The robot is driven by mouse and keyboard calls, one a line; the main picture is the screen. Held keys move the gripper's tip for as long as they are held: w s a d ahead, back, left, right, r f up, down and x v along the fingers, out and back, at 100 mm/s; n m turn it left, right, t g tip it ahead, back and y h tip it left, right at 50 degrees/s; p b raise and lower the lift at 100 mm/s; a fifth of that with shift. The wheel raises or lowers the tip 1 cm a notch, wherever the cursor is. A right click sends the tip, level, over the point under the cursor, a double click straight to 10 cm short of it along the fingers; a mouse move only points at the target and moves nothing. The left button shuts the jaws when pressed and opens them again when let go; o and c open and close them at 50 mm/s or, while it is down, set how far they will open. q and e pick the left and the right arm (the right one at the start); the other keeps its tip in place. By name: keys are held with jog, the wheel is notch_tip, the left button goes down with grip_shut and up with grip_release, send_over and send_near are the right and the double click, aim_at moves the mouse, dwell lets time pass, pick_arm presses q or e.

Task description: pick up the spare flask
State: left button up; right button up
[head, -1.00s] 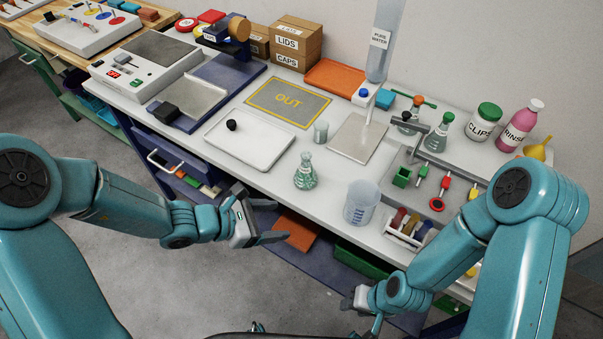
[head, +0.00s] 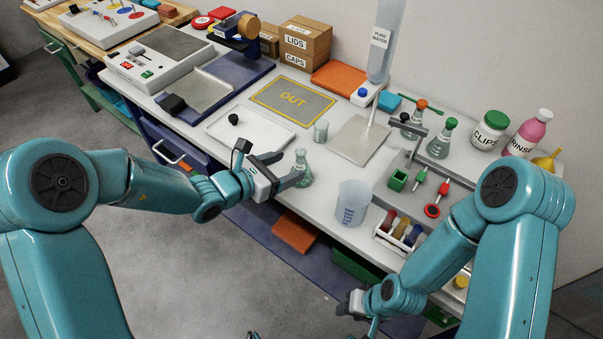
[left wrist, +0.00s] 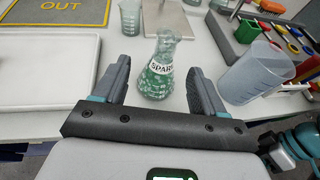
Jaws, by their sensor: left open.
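The spare flask (head: 303,168) is a small conical glass flask with green contents, standing upright near the front edge of the white bench. In the left wrist view the flask (left wrist: 158,72) carries a label reading "SPARE" and stands ahead, between the lines of the two fingers. My left gripper (head: 284,170) is open and close to the flask on its left; in the left wrist view its fingers (left wrist: 155,88) are apart with the flask between their tips. I cannot tell whether they touch it. My right gripper (head: 358,302) is low at the front right, away from the flask; its jaws are unclear.
A white tray (head: 232,144) lies left of the flask, a small beaker (head: 320,131) behind it, and a large measuring beaker (head: 352,203) to its right. A grey plate (head: 357,143) lies behind. Two stoppered flasks (head: 441,138) stand at the back right.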

aim_at(306, 161)
pick_arm(q)
jog(key=shift+x, duration=1.05)
jog(key=x, duration=0.4)
jog(key=shift+d+f, duration=0.2)
jog(key=shift+d, duration=0.05)
jog(key=shift+w+d+f, duration=0.15)
jog(key=shift+w+d, duration=0.05)
jog(key=shift+w, duration=0.1)
jog(key=shift+s, duration=0.1)
jog(key=shift+c, duration=0.4)
jog(key=c, duration=1.1)
